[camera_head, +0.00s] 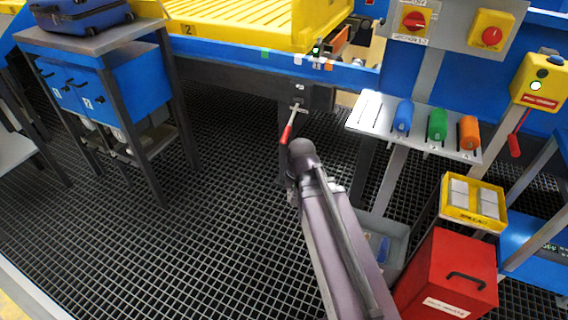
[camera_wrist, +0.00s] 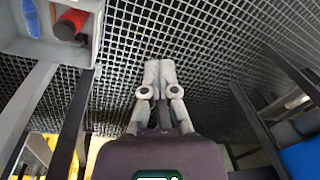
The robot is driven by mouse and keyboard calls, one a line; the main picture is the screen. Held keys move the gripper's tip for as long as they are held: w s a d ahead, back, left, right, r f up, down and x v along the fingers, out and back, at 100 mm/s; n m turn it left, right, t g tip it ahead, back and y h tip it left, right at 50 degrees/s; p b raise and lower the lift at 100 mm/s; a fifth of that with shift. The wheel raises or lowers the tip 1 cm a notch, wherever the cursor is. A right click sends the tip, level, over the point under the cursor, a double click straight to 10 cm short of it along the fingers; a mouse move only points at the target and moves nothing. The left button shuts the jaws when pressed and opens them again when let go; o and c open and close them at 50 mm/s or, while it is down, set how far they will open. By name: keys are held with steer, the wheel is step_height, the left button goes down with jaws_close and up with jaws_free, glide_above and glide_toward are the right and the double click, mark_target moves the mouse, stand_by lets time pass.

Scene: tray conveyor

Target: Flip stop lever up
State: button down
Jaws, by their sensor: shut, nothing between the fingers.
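The stop lever (camera_head: 287,133) has a red grip on a thin metal shaft and hangs down, slightly to the left, from its pivot below the blue conveyor rail in the head view. My arm rises from the bottom of that view, and its upper end covers the area just below the lever's grip. The gripper fingers are hidden there. In the wrist view my gripper (camera_wrist: 158,66) is shut and empty, its fingertips together over the dark floor grating. I cannot make out the lever in the wrist view, and whether the arm touches it is unclear.
The blue conveyor frame (camera_head: 262,66) with a yellow tray (camera_head: 250,22) runs across the back. A shelf (camera_head: 372,126) with blue, green and orange cylinders stands right of the lever. Open grating lies left.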

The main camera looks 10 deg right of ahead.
steer(key=s+n, duration=0.1)
steer(key=s, duration=0.1)
steer(key=s+n+h, duration=0.1)
steer(key=shift+s+d+r+n+g, duration=0.1)
steer(key=shift+d+r+n+g, duration=0.1)
steer(key=shift+d+n+g, duration=0.15)
